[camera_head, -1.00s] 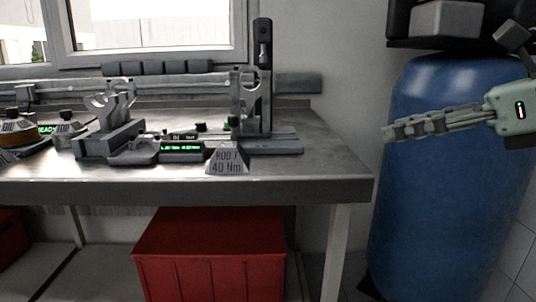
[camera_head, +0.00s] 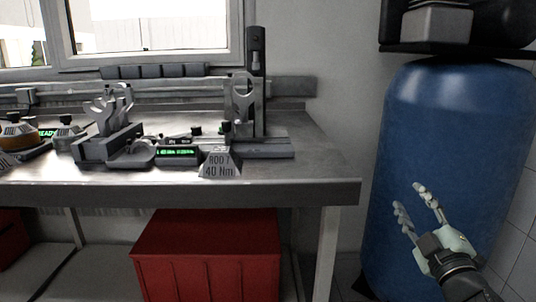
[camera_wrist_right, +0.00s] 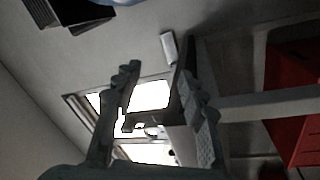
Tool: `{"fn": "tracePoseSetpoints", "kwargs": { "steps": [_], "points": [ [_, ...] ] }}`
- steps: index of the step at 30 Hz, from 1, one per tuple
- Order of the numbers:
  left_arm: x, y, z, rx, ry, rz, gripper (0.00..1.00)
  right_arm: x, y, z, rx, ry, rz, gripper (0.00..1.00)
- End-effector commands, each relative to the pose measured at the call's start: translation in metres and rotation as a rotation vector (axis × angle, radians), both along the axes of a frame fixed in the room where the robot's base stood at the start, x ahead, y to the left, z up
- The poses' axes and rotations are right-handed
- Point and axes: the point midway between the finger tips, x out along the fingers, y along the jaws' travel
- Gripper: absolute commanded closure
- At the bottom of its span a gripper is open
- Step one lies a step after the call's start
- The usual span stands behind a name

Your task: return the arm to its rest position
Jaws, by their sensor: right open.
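My right gripper (camera_head: 414,204) is at the lower right of the head view, in front of the blue tank and to the right of the workbench. Its two fingers are spread and point up and to the left, with nothing between them. In the right wrist view the gripper (camera_wrist_right: 160,95) also shows its fingers apart and empty, with the window and bench beyond. My left gripper is in neither view.
The metal workbench (camera_head: 300,190) holds a fixture (camera_head: 240,105), a block marked 40 Nm (camera_head: 220,162) and a small green display (camera_head: 177,152). A red bin (camera_head: 207,255) stands underneath. The blue tank (camera_head: 440,130) is close behind my right gripper.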

Motion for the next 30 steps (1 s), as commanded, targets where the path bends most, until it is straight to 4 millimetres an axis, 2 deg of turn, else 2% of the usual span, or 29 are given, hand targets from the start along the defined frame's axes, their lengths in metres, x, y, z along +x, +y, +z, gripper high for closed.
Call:
{"fn": "tracePoseSetpoints", "kwargs": {
  "steps": [1, 3, 5, 6, 8, 9, 11, 12, 15, 18, 22, 25, 30],
  "points": [
    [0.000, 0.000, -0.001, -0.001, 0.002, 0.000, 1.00, -0.005, -0.009, -0.039, 0.079, 0.095, -0.049, 0.59],
    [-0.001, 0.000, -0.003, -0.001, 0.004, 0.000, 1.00, -0.016, -0.020, -0.091, 0.178, 0.224, -0.118, 0.59],
    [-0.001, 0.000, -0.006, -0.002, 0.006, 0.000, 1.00, -0.030, -0.026, -0.134, 0.256, 0.334, -0.174, 0.59],
    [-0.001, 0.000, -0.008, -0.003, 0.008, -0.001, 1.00, -0.042, -0.028, -0.163, 0.304, 0.407, -0.211, 0.59],
    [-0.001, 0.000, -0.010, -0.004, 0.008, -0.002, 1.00, -0.062, -0.029, -0.204, 0.372, 0.516, -0.265, 0.59],
    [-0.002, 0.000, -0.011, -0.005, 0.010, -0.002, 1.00, -0.078, -0.029, -0.231, 0.415, 0.590, -0.300, 0.59],
    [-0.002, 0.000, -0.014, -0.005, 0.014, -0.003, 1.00, -0.104, -0.025, -0.268, 0.475, 0.700, -0.350, 0.59],
    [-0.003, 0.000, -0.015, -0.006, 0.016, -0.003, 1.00, -0.123, -0.022, -0.292, 0.513, 0.775, -0.383, 0.59],
    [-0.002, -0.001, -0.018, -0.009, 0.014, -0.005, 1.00, -0.175, -0.008, -0.344, 0.599, 0.954, -0.458, 0.59],
    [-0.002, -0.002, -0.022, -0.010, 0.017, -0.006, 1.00, -0.223, 0.007, -0.382, 0.667, 1.111, -0.519, 0.59],
    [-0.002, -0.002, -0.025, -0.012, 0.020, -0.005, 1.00, -0.270, 0.025, -0.410, 0.723, 1.255, -0.571, 0.59],
    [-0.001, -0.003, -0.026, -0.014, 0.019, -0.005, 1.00, -0.290, 0.033, -0.419, 0.745, 1.315, -0.591, 0.59],
    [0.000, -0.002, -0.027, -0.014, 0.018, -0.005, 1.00, -0.298, 0.036, -0.423, 0.753, 1.339, -0.598, 0.59]
  ]
}}
